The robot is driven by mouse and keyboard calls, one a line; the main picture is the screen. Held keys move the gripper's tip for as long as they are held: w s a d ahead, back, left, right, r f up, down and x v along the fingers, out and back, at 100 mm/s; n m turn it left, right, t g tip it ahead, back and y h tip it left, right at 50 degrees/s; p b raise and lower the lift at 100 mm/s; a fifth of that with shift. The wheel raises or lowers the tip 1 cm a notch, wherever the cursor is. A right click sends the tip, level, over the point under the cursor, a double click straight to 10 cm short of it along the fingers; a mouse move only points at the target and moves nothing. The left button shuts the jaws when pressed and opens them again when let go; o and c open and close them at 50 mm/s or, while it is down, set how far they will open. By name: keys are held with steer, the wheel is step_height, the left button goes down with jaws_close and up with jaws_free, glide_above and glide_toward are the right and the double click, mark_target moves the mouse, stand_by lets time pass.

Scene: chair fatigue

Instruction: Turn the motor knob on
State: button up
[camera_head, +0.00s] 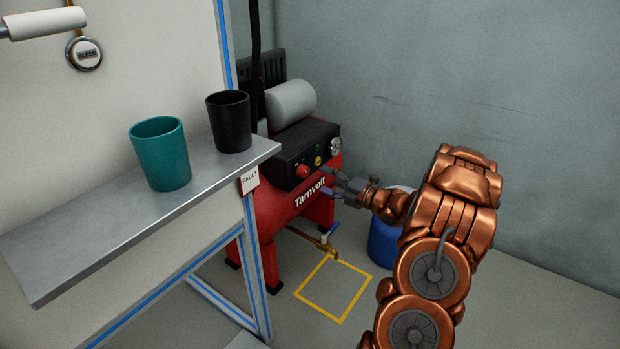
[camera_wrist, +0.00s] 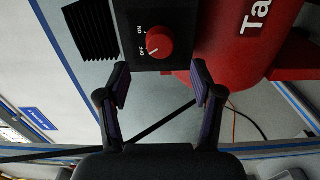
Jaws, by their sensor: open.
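The motor knob (camera_head: 303,171) is a red dial on the black control box (camera_head: 291,152) of the red compressor (camera_head: 276,205). In the wrist view the red knob (camera_wrist: 159,41) sits beside printed ON and OFF labels. Its white mark is on the side facing the labels and appears nearer OFF. My gripper (camera_head: 329,181) is just right of the control box in the head view. In the wrist view my gripper (camera_wrist: 160,72) has its two dark fingers spread and empty, with the knob beyond the tips and between them. The fingers appear apart from the knob.
A metal shelf (camera_head: 105,222) with a teal cup (camera_head: 160,154) and a black cup (camera_head: 229,121) stands left of the compressor. A FAULT tag (camera_head: 250,180) hangs at its corner. A blue container (camera_head: 383,243) stands behind my arm. A yellow floor square (camera_head: 333,288) is clear.

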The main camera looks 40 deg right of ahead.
mark_target(307, 173)
steer(key=shift+b+x, duration=0.9)
steer(key=shift+x, duration=2.3)
steer(key=c, duration=1.1)
